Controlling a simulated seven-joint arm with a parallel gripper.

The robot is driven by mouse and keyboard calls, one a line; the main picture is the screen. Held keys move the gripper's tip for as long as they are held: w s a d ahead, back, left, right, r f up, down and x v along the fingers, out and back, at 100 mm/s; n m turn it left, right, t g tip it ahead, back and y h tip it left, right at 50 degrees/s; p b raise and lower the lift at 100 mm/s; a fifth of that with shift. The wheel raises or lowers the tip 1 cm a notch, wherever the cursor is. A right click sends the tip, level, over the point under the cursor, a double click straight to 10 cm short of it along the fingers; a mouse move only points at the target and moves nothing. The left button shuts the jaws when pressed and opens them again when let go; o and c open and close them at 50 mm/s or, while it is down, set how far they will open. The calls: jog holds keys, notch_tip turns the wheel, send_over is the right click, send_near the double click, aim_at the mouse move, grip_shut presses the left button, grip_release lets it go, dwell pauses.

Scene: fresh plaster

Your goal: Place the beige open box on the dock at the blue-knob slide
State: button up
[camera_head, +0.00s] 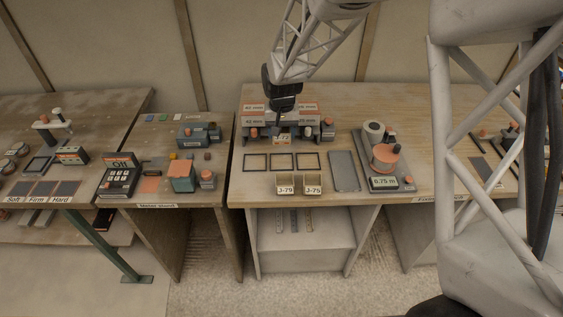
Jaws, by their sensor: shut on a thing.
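My gripper (282,112) reaches down from above over the slide unit at the back of the middle bench. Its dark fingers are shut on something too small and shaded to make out. Two small beige open boxes, labelled J-79 (285,187) and J-75 (312,187), stand side by side at the bench's front edge, apart from my gripper. The slide unit has white panels (253,119) marked in mm and orange knobs (253,133). I cannot make out a blue knob. Three dark square outlines (255,162) lie between the unit and the boxes; which place is the dock I cannot tell.
A grey plate (344,171) lies right of the outlines. The left bench holds a keypad (119,178) and several small blocks. My own lattice structure covers the right side.

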jog(key=shift+f, duration=0.1)
send_over(282, 163)
jog(key=shift+f, duration=3.05)
jog(key=shift+f, duration=1.85)
jog(key=shift+f, duration=0.15)
jog(key=o, duration=0.9)
notch_tip(282, 163, up, 12)
jog(key=shift+r, duration=0.15)
